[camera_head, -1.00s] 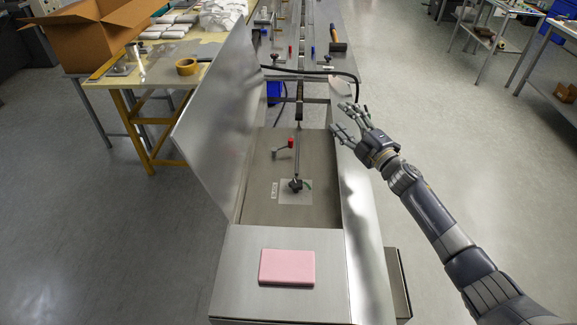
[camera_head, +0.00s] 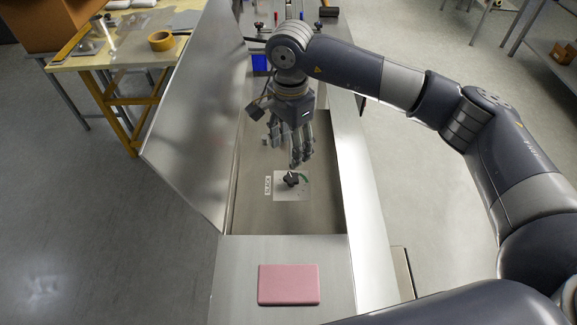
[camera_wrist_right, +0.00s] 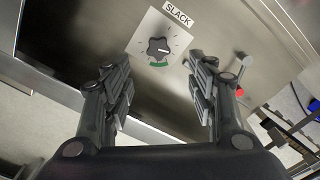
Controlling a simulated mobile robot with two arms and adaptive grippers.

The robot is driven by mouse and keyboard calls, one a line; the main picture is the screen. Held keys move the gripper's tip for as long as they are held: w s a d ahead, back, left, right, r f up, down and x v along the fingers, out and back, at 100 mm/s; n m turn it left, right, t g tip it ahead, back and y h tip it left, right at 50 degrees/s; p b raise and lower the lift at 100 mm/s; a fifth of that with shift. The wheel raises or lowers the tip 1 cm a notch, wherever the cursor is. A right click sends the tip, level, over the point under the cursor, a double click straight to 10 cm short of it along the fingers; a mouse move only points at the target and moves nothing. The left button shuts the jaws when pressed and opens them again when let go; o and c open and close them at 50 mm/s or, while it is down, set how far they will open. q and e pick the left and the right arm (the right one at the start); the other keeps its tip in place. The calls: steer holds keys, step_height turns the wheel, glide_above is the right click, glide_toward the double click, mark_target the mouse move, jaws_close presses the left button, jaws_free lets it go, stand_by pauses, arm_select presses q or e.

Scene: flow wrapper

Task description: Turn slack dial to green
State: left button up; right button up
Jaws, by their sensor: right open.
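The slack dial (camera_head: 291,179) is a dark lobed knob on a pale square plate in the machine's recessed panel, beside a SLACK label (camera_head: 268,185). In the right wrist view the dial (camera_wrist_right: 158,46) has a white mark pointing roughly right, and a green arc (camera_wrist_right: 158,64) lies at the plate's lower edge, apart from that mark. My right gripper (camera_head: 288,148) hangs over the panel just beyond the dial, fingers pointing down. In the wrist view its fingers are spread and empty, with the dial ahead between them. My left gripper is out of view.
A raised metal cover (camera_head: 190,120) stands along the recess's left side. A pink block (camera_head: 289,284) lies on the near ledge. A red-knobbed lever (camera_wrist_right: 240,91) is near the right finger in the wrist view. A worktable with tape (camera_head: 161,40) stands at left.

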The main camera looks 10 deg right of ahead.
steer(key=p, duration=0.1)
glide_above(290, 178)
step_height(290, 178, down, 4)
steer(key=shift+s+f, duration=0.1)
step_height(290, 178, down, 5)
steer(key=shift+f+p, duration=0.1)
steer(key=shift+p, duration=0.5)
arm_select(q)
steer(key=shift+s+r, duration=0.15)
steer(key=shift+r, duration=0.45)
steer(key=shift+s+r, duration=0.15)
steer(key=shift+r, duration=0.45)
arm_select(e)
steer(key=shift+f, duration=0.5)
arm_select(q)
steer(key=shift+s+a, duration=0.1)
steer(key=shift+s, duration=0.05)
arm_select(e)
steer(key=c, duration=1.1)
